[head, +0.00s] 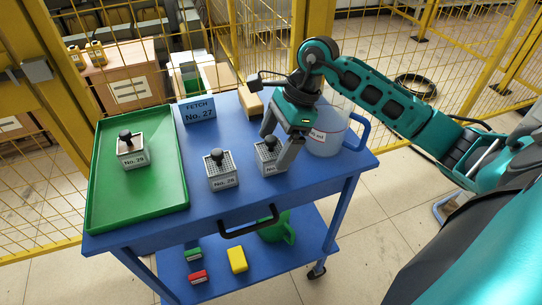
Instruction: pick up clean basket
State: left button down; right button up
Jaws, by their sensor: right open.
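Three small metal mesh baskets with dark knobs are on a blue cart. One basket (132,152), labelled No. 29, sits in the green tray. Another (221,172), labelled No. 28, stands on the cart's top near the middle. The third basket (266,162) stands to its right; its number is partly hidden by a finger. My right gripper (279,143) is open and low over this third basket, its fingers on either side of the knob. I cannot tell whether they touch it. A blue sign (198,110) reads FETCH No. 27. My left gripper is not in view.
The green tray (178,190) fills the cart's left side. A green mug (279,229) and small coloured blocks lie on the lower shelf. Yellow mesh fencing stands behind.

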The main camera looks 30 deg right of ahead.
aim_at(274, 147)
jog(key=x, duration=0.3)
jog(key=shift+a+f, duration=0.1)
jog(key=c, duration=1.1)
